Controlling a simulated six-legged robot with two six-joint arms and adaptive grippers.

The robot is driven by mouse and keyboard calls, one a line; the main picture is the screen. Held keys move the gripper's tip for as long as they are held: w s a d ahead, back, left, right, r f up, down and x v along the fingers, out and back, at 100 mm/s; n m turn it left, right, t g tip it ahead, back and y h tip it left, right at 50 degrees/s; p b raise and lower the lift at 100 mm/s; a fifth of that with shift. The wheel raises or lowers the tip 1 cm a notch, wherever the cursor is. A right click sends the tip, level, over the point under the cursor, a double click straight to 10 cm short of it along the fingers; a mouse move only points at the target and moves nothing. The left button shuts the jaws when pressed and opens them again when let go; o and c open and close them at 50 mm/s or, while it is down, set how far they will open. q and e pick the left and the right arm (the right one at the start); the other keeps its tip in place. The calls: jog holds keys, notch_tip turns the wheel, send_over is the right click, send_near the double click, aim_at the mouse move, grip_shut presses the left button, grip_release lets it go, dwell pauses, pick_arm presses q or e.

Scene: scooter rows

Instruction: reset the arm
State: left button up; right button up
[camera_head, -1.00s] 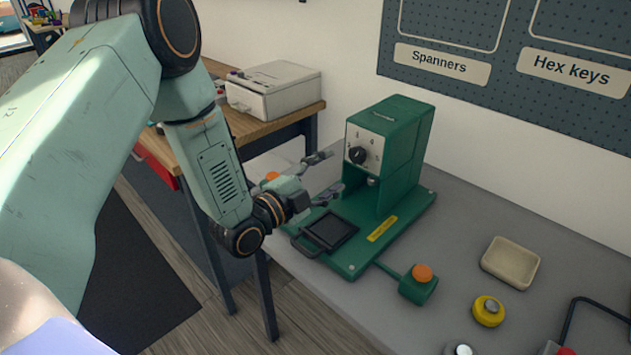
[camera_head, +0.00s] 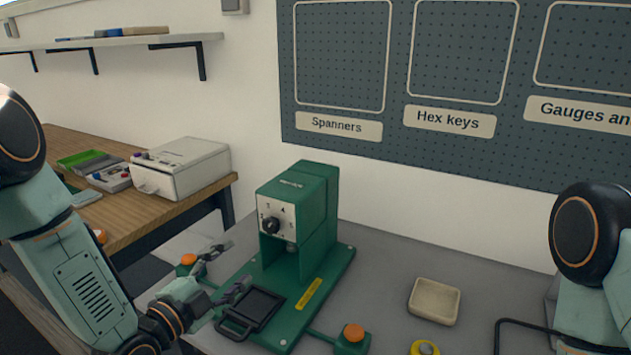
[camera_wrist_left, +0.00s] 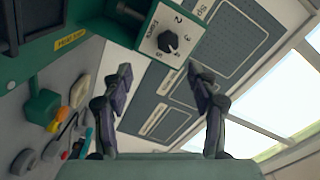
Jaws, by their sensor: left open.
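My left gripper (camera_head: 231,268) is open and empty. It is beside the left side of the green machine (camera_head: 318,215), above its base. The machine has a white dial plate with a black knob (camera_head: 271,225). A black tray with a handle (camera_head: 250,310) sits on the base in front of it. In the left wrist view, the two fingers of the left gripper (camera_wrist_left: 163,85) stand apart with nothing between them, and the knob (camera_wrist_left: 167,42) shows beyond them. My right arm shows at the right edge of the head view; its gripper is out of view.
An orange button (camera_head: 353,333) on a green box, a beige dish (camera_head: 434,301) and a yellow button (camera_head: 424,348) are on the grey table, right of the machine. A wooden bench (camera_head: 130,215) at the left holds a white box (camera_head: 180,168). A pegboard (camera_head: 450,90) hangs behind.

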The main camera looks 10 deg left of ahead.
pick_arm(q)
jog(key=s+d+f+n+g+y, duration=0.25)
jog(key=s+f+n+g, duration=0.65)
jog(key=s+f, duration=0.85)
jog(key=s+a+f+n+g+y, duration=0.1)
jog(key=s+f+n+g+y, duration=0.2)
jog(key=s, duration=0.6)
jog(key=s+a+f+n+g+y, duration=0.1)
jog(key=s+f+n+g, duration=0.3)
jog(key=s, duration=0.6)
notch_tip(320, 180, down, 6)
jog(key=w+b, duration=0.1)
jog(key=b, duration=0.5)
jog(key=shift+w+n+g+b, duration=0.2)
jog(key=shift+n+g+b, duration=0.1)
jog(key=shift+b, duration=0.1)
